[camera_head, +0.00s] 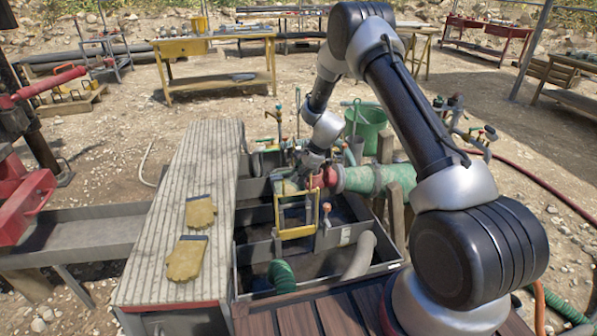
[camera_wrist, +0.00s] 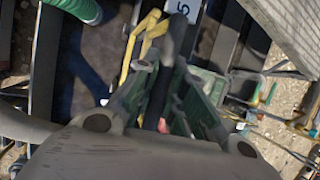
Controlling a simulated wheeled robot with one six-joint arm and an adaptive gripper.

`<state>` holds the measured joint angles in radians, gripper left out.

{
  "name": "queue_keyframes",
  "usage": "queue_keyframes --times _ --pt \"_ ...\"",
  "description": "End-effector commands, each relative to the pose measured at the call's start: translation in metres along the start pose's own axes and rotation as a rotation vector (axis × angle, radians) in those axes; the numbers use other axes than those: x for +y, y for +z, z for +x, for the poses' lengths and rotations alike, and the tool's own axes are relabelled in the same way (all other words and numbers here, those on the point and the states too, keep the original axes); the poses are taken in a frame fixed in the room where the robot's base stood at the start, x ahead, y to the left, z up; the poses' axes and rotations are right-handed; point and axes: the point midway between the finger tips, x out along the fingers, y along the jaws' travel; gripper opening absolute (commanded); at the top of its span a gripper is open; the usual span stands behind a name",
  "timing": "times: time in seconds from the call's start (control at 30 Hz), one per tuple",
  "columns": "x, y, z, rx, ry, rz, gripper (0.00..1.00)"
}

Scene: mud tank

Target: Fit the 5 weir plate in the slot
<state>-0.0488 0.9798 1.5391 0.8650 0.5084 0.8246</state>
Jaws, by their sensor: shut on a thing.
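My gripper (camera_head: 305,167) reaches down over the mud tank, just above a yellow upright frame (camera_head: 281,218). In the wrist view my gripper (camera_wrist: 165,85) is shut on a dark, narrow piece between its fingers. I cannot tell clearly whether this piece is the weir plate, as most of it is hidden by the fingers. Yellow bars (camera_wrist: 130,62) show beside the fingertips. A white label marked 5 (camera_wrist: 186,8) shows past the fingers at the top; I cannot tell which part it is fixed to. The slot itself cannot be made out.
The tank (camera_head: 247,285) has dark inner walls. A ribbed walkway (camera_head: 185,150) with two yellow gloves (camera_head: 187,258) lies to its left. A green pipe (camera_head: 375,178) with a red fitting is close on the right. A grey hose (camera_head: 359,256) and a green hose (camera_head: 281,276) enter the near compartment.

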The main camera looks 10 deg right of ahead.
Motion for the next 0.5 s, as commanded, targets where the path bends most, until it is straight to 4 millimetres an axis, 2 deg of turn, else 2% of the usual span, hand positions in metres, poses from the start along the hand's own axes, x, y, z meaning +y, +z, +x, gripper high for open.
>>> queue_keyframes --times 0.5 --pt "0.007 -0.011 0.027 0.000 -0.001 -0.001 0.00"
